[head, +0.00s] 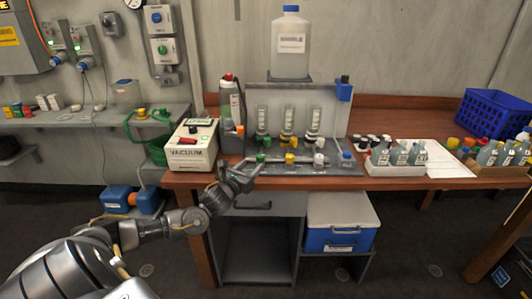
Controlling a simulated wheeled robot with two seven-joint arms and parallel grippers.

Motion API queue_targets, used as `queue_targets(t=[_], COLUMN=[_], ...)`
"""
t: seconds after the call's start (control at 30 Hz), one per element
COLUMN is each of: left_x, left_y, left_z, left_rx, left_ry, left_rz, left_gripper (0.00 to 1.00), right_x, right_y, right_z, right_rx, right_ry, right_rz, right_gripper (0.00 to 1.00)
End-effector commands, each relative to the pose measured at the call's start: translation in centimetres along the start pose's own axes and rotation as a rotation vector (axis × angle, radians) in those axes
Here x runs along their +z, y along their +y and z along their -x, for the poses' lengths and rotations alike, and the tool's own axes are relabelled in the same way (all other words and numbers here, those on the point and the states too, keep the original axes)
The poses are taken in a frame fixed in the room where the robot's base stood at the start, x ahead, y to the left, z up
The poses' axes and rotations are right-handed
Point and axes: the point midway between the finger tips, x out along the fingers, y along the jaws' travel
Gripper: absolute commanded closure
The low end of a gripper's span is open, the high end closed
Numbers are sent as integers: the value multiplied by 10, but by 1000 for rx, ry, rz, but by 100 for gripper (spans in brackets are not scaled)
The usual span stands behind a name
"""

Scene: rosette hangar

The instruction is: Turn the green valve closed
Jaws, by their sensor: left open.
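The green valve (261,157) is a small knob at the left end of a row of valve knobs on the front of the grey manifold stand, which sits on the wooden bench. My left gripper (248,171) is open. It reaches up from the lower left to the bench's front edge, with its fingertips close below and left of the green valve. I cannot tell whether they touch it. The handle's exact angle is too small to read. My right gripper is out of view.
A yellow valve (290,158), a pale valve and a blue valve (347,155) stand to the right of the green one. A white vacuum box (191,145) is close on the left. Bottles in a white tray (397,169) stand right. A cooler (340,222) sits below the bench.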

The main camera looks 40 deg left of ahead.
Motion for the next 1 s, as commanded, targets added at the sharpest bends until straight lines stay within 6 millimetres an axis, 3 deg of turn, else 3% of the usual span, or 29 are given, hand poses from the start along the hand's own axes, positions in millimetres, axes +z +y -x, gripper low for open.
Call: queue_targets(t=[0.1,0.23,0.5,0.7,1.0], left_x=[2,3,1,0,0], left_y=[2,1,0,0,0], left_z=[-16,-42,-87,-101,-103], left_rx=[4,4,2,0,-1], left_ry=[-3,-3,-1,1,0], left_rz=[0,3,2,1,1], left_gripper=[49,49,49,49,49], right_x=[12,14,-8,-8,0], right_y=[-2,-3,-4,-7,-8], right_z=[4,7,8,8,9], right_rx=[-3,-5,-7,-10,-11], right_ry=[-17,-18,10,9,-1], right_rz=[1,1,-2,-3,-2], right_gripper=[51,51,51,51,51])
